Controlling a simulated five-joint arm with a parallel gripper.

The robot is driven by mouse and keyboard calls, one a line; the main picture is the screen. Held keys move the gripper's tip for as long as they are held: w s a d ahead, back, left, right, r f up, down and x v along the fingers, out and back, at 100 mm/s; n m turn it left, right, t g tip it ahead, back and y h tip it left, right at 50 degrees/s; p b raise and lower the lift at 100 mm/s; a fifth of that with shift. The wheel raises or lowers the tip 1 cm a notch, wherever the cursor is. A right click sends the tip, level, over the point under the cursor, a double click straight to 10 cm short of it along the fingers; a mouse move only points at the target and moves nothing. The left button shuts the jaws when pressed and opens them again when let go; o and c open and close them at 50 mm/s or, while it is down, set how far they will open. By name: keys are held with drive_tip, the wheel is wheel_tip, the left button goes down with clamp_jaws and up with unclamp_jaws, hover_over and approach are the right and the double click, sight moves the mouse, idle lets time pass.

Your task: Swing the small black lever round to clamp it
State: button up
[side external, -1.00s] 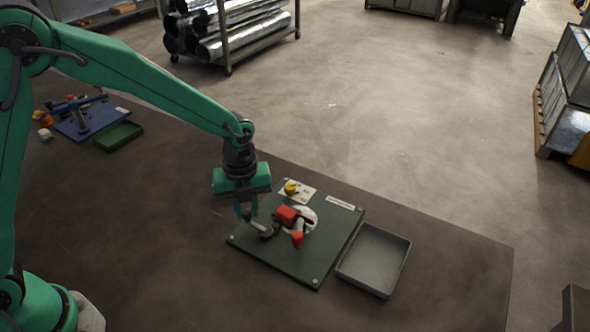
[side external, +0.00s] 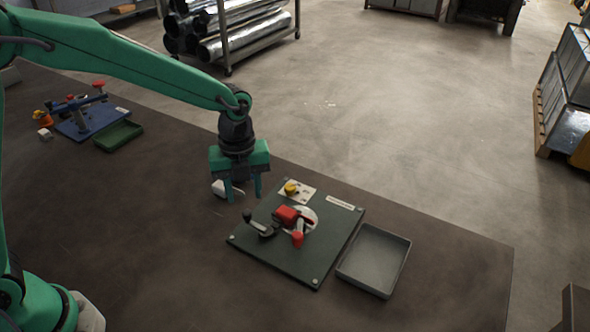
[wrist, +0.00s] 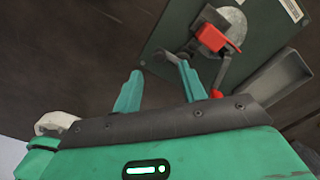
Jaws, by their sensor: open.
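The small black lever (side external: 256,223) is on the dark green plate (side external: 282,268). Its knobbed end points up and left in the side view, toward the plate's left edge. A red block (side external: 287,215) and a red knob (side external: 297,239) sit beside its pivot, by a pale round disc. Red parts and the disc also show in the wrist view (wrist: 219,37). My gripper (side external: 243,200) is open and empty, above the plate's upper left edge and apart from the lever. In the wrist view its two fingers (wrist: 157,67) stand spread with nothing between them.
A yellow knob (side external: 291,188) sits on a light plate at the back. A grey tray (side external: 386,276) lies right of the green plate. A blue fixture (side external: 92,122) and green tray (side external: 119,136) lie far left. The front table is clear.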

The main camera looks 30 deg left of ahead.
sight(244, 212)
drive_tip(key=shift+r, duration=1.15)
drive_tip(key=s+a+r+n+t, duration=0.3)
drive_tip(key=s+a+r+n, duration=0.45)
drive_tip(key=r+n, duration=0.35)
drive_tip(key=s+a+r+n+t, duration=0.1)
drive_tip(key=s+a+n+t, duration=0.1)
drive_tip(key=s+a+n, duration=0.4)
drive_tip(key=s+n, duration=0.5)
drive_tip(key=n, duration=0.5)
drive_tip(key=shift+s+t, duration=0.2)
drive_tip(key=shift+t, duration=0.1)
